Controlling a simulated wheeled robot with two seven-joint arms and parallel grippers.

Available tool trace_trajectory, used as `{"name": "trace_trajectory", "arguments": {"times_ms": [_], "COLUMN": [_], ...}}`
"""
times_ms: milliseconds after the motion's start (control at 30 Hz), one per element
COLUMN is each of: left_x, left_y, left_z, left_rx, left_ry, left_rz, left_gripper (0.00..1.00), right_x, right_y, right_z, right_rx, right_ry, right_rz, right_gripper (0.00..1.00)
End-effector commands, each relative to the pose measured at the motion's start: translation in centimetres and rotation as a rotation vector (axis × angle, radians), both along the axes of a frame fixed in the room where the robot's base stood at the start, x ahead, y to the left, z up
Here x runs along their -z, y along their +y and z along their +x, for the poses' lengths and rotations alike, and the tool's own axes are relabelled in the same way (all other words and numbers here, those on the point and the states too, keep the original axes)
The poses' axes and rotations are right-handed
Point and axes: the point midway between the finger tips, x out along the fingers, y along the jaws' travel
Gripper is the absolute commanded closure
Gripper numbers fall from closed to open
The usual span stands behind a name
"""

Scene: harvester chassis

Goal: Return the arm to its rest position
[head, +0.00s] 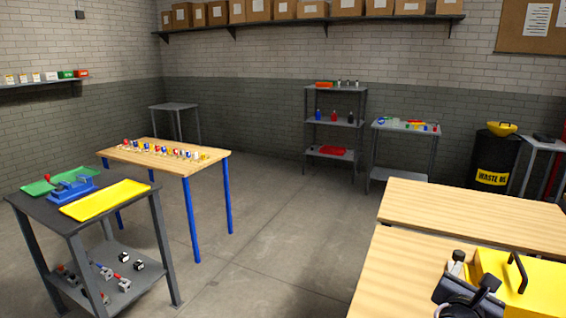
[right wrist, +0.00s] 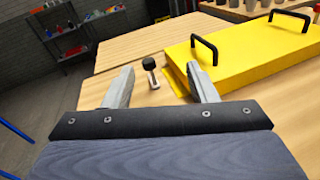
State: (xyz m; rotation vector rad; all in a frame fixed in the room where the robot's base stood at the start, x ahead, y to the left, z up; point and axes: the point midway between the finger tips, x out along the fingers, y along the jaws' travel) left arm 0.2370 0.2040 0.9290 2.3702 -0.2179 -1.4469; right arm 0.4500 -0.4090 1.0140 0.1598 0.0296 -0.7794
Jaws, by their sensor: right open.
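My right gripper (head: 468,292) is at the lower right in the head view, over the near wooden table beside the yellow box-like chassis (head: 530,285). In the right wrist view the two grey fingers of this gripper (right wrist: 161,78) stand wide apart with nothing between them. A small metal piece with a black round knob (right wrist: 149,64) stands on the table beyond the fingertips, apart from them; it also shows in the head view (head: 457,262). The yellow chassis (right wrist: 245,52) has black handles and lies to the right of the fingers. My left gripper is not in view.
A second wooden table (head: 470,212) stands behind the near one. At left are a dark cart (head: 95,205) with green and yellow trays and a blue-legged table (head: 165,155) with several small parts. Open concrete floor (head: 280,235) lies between.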

Motion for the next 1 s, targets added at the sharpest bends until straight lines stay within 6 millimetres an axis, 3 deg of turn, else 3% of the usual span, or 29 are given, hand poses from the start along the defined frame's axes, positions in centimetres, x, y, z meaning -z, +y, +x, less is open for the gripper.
{"name": "trace_trajectory", "arguments": {"times_ms": [267,467,567,667,800,1000], "left_x": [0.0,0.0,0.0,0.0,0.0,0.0], "left_y": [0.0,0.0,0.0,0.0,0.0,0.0], "left_z": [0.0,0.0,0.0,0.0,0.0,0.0], "left_rx": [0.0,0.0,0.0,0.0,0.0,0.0], "left_ry": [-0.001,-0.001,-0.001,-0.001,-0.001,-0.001], "left_rz": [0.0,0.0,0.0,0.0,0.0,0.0], "left_gripper": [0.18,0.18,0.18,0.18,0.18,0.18], "right_x": [1.9,4.7,6.7,9.0,11.0,11.1], "right_y": [-1.8,-2.2,-1.4,1.0,6.2,12.9], "right_z": [-3.9,-8.5,-11.5,-14.9,-18.3,-20.4], "right_rx": [0.163,0.36,0.502,0.683,0.94,1.219], "right_ry": [-0.062,-0.147,-0.214,-0.302,-0.42,-0.521], "right_rz": [0.267,0.589,0.822,1.116,1.526,1.947], "right_gripper": [0.48,0.48,0.48,0.48,0.48,0.48]}}
